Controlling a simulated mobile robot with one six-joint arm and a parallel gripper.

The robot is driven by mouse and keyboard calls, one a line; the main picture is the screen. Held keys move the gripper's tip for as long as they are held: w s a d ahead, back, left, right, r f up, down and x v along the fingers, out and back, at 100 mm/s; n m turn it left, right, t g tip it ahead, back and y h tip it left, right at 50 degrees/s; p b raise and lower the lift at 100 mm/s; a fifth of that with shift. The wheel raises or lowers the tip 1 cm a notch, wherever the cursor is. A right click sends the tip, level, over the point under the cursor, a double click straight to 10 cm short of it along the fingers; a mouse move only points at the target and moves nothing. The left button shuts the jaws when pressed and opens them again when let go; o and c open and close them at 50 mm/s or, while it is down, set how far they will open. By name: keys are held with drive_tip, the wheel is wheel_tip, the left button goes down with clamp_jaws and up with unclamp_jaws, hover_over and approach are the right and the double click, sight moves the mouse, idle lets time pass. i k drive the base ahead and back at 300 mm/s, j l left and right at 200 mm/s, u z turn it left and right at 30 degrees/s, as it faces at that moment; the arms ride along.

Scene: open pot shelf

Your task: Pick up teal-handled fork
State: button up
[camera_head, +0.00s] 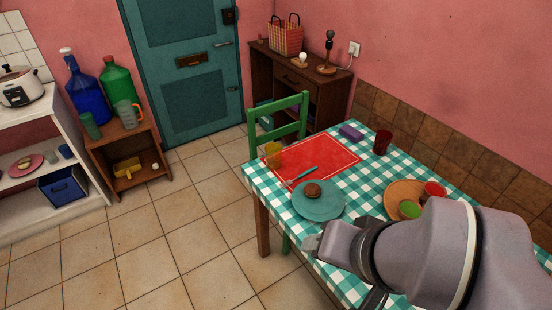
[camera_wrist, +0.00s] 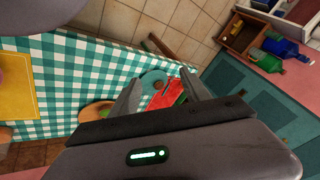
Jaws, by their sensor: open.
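The teal-handled fork (camera_head: 305,174) lies on the red placemat (camera_head: 340,158), slanting beside the teal plate, with its handle toward the mat's middle. The teal plate (camera_head: 318,208) holds a round brown bun (camera_head: 313,190) and overlaps the mat's near edge. My gripper (camera_wrist: 162,84) shows in the wrist view with its two fingers spread apart and nothing between them. Beyond the fingers, the red mat and plate look small and distant; I cannot clearly make out the fork there. In the head view my arm reaches in from the lower right, nearer than the fork.
A yellow cup (camera_head: 273,154) stands at the mat's left corner. A dark red cup (camera_head: 382,142) and purple block (camera_head: 351,132) are behind. A wooden board (camera_head: 393,197) with green and red cups lies right. A green chair (camera_head: 276,125) stands at the table's far side.

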sight(289, 182)
drive_tip(key=i+j+z, duration=0.25)
drive_tip(key=j+z, duration=0.15)
drive_tip(key=i+j+z, duration=0.2)
drive_tip(key=j+z, duration=0.2)
drive_tip(key=i+j+z, duration=0.15)
drive_tip(key=j+z, duration=0.2)
drive_tip(key=j, duration=0.25)
drive_tip(key=j+z, duration=0.8)
drive_tip(key=j, duration=0.3)
